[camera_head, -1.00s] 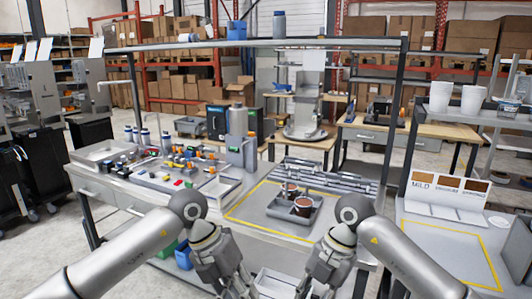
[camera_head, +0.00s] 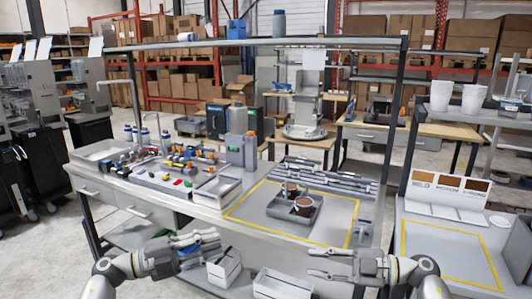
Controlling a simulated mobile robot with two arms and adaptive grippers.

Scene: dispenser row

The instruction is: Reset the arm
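My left gripper (camera_head: 222,244) reaches in from the lower left in front of the workbench, with its fingers pointing right. Its fingers are apart and nothing shows between them. My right gripper (camera_head: 310,263) is at the lower middle, with its fingers pointing left toward the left gripper. Its fingers are apart and empty. Both grippers are in front of the bench's front edge, apart from each other and from the grey tray (camera_head: 284,217). The tray sits inside a yellow outline on the bench and holds two cups with brown contents (camera_head: 303,206).
The workbench (camera_head: 240,206) has small coloured parts at its left and grey bars (camera_head: 320,176) behind the tray. White bins (camera_head: 282,284) are low below the grippers. A side table (camera_head: 440,245) with a yellow outline is at the right. White cups (camera_head: 441,96) stand behind it.

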